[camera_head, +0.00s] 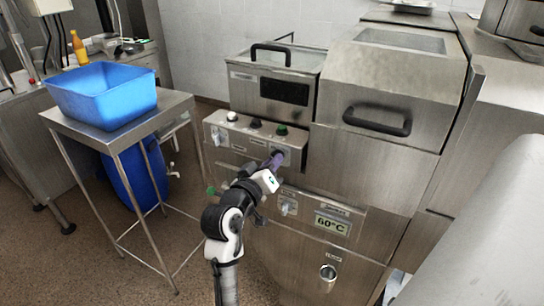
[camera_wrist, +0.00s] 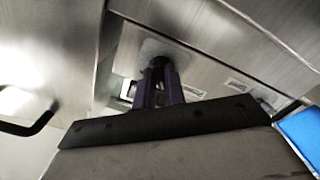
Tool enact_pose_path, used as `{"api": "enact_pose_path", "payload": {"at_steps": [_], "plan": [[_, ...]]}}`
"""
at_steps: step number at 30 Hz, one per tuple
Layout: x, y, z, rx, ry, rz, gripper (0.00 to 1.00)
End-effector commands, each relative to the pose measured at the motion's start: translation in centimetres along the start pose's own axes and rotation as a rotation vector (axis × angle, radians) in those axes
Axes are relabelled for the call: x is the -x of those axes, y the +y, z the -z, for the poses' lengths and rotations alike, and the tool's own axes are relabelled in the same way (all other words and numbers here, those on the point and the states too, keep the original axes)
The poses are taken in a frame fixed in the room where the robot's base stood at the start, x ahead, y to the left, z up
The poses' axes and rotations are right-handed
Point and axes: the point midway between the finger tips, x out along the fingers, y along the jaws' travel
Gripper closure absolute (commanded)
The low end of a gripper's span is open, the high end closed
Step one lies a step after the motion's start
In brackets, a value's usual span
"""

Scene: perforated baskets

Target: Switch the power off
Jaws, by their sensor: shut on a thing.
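The steel machine's control panel (camera_head: 240,136) carries a row of round buttons or lamps, one white (camera_head: 232,116), one dark (camera_head: 255,123) and one green (camera_head: 282,130). A rotary switch (camera_head: 217,136) is at the panel's left. My gripper (camera_head: 276,158) reaches the panel's right end, below the green button. In the wrist view its purple fingers (camera_wrist: 161,86) are shut on a dark knob (camera_wrist: 158,63), which stands on a light square plate. The knob's turned position cannot be read, and my fingers cover part of it.
Another switch (camera_head: 288,207) and a 60°C display (camera_head: 332,225) are lower on the machine. Large handles (camera_head: 376,122) stick out above. A blue basket (camera_head: 104,95) sits on a steel table (camera_head: 130,131) at left. Open floor lies between.

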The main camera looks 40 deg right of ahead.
Motion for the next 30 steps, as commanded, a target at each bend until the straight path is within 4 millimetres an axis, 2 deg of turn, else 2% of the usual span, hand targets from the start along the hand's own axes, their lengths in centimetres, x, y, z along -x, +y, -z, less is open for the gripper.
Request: {"api": "enact_pose_path", "payload": {"at_steps": [10,27,28,30], "plan": [[0.01,0.09,0.19,0.142,0.003,-0.001,1.00],[0.02,0.05,0.17,0.169,0.005,-0.002,1.00],[0.02,0.05,0.17,0.169,0.005,-0.001,0.84],[0.02,0.04,0.15,0.169,0.004,-0.001,0.75]]}}
